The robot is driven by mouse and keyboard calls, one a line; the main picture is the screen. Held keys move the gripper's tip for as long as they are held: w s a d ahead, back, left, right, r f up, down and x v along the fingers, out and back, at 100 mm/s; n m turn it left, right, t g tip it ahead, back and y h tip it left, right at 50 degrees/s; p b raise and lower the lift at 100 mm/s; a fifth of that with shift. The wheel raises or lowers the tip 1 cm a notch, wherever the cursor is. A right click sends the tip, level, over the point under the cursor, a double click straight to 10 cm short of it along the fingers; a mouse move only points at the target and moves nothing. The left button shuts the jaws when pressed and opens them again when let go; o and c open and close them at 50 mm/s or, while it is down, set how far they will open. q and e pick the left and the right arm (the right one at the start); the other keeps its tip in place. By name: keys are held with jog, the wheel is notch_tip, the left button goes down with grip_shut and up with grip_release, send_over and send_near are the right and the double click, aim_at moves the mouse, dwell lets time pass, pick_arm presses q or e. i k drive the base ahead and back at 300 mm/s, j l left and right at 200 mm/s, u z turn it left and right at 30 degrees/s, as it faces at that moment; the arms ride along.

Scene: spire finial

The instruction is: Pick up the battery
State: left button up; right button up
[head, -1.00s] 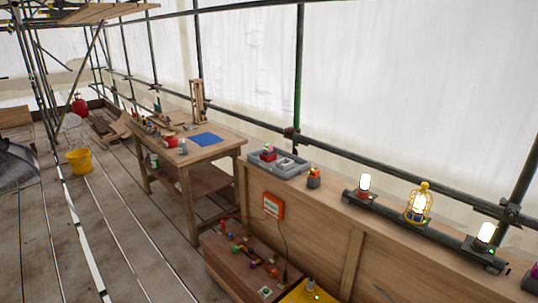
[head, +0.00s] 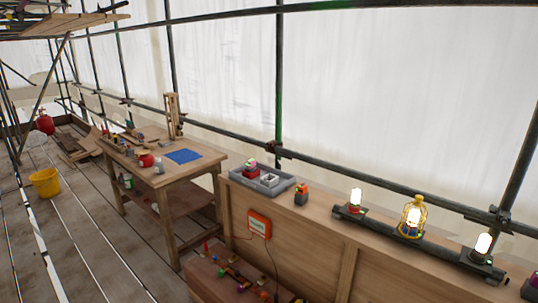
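A small block with an orange top and dark body (head: 301,194) stands on the wooden ledge, just right of a grey tray. It looks like a battery pack, but it is too small to be sure. The grey tray (head: 282,190) holds a red item (head: 250,167) and a pale grey item (head: 269,180); I cannot tell whether either is a battery. Neither of my grippers is in view.
Lit lamps (head: 356,198), one in a yellow cage (head: 413,217), stand on a dark bar along the ledge. An orange box (head: 259,223) hangs on the panel. A workbench (head: 210,160) stands left; a yellow bucket (head: 45,182) sits on the plank floor.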

aim_at(251, 166)
jog(key=i+j+u, duration=0.5)
jog(key=i+u, duration=0.2)
jog(key=i+j+u, duration=0.1)
jog(key=i+u, duration=0.2)
jog(key=i+j, duration=0.1)
jog(key=i, duration=0.7)
jog(key=i+j, duration=0.15)
jog(key=i, duration=0.7)
